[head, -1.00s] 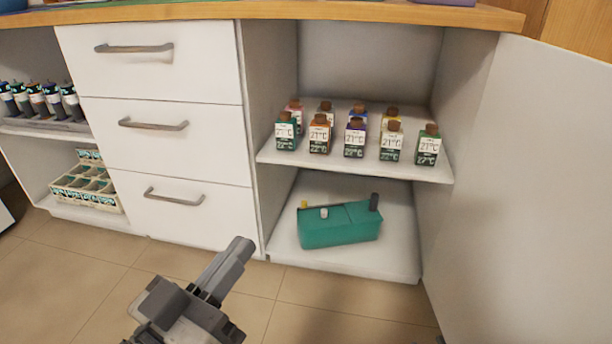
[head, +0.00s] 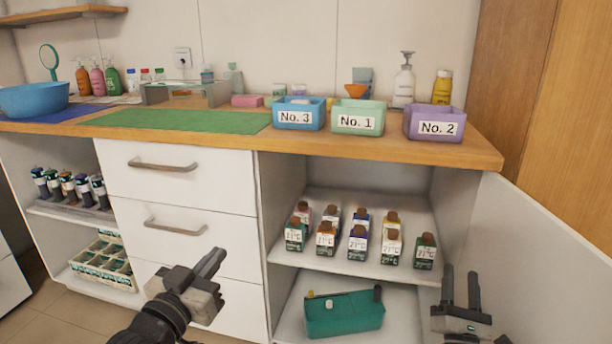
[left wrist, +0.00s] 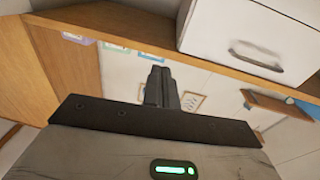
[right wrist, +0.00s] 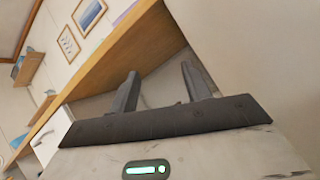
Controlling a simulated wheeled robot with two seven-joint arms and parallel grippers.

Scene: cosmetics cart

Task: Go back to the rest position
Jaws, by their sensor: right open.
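My left gripper (head: 208,268) is in front of the lower drawers in the head view, empty. Its fingers (left wrist: 162,88) lie together in the left wrist view. My right gripper (head: 461,290) is in front of the open right compartment, near the cabinet door. Its two fingers stand apart with nothing between them, and they also show apart in the right wrist view (right wrist: 160,88). Neither gripper touches anything that I can see.
The wooden counter (head: 190,138) holds bins No. 3 (head: 299,114), No. 1 (head: 358,118) and No. 2 (head: 434,123). Several small cartons (head: 358,243) stand on the shelf above a teal box (head: 344,314). The open white door (head: 540,255) is at right.

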